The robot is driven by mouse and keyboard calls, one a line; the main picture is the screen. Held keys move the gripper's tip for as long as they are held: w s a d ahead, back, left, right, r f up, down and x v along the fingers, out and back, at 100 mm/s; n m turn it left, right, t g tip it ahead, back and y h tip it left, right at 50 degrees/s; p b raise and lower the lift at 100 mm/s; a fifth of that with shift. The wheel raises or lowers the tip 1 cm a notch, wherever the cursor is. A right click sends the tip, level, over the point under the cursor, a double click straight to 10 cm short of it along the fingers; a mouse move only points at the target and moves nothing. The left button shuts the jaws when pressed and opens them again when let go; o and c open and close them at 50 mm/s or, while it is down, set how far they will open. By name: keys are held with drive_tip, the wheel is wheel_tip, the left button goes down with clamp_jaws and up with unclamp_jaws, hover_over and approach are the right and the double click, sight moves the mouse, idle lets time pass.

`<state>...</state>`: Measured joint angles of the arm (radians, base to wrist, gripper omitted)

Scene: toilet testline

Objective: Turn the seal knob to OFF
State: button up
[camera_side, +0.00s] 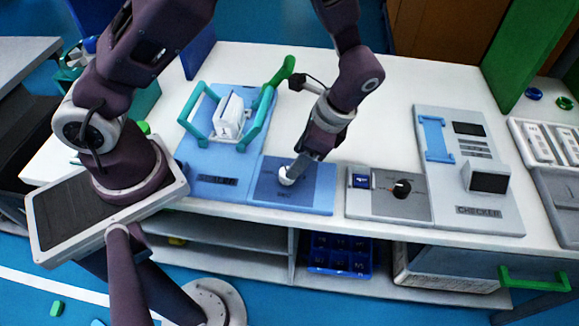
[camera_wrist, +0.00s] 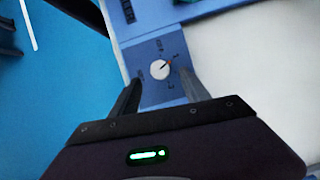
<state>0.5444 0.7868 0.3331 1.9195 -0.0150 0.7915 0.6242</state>
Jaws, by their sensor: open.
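The seal knob (camera_side: 286,176) is a round white dial on a blue panel (camera_side: 322,197) at the table's front edge. In the wrist view the knob (camera_wrist: 158,70) has an orange-red pointer aimed up and right, with small marks around it too blurred to read. My gripper (camera_side: 297,167) points down at the knob. In the wrist view my gripper (camera_wrist: 161,80) is open, one finger on each side of the knob. I cannot tell whether the fingers touch it.
A blue sealer unit with a green frame (camera_side: 195,130) and raised green handle (camera_side: 283,72) stands behind and left. A grey panel with a black knob (camera_side: 401,189) and a grey checker (camera_side: 465,170) are to the right. White table (camera_side: 385,95) lies bare behind them.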

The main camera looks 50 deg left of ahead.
drive_tip(key=x, duration=0.5)
drive_tip(key=shift+c, duration=0.4)
clamp_jaws()
drive_tip(key=n+h, duration=0.1)
drive_tip(key=n, duration=0.1)
drive_tip(key=n+g, duration=0.1)
drive_tip(key=n, duration=0.2)
drive_tip(key=shift+w+a+h, duration=0.1)
drive_tip(key=shift+a+h, duration=0.05)
drive_tip(key=shift+h, duration=0.25)
drive_tip(key=shift+a+n+h, duration=0.1)
drive_tip(key=shift+n+h, duration=0.8)
drive_tip(key=shift+n, duration=1.6)
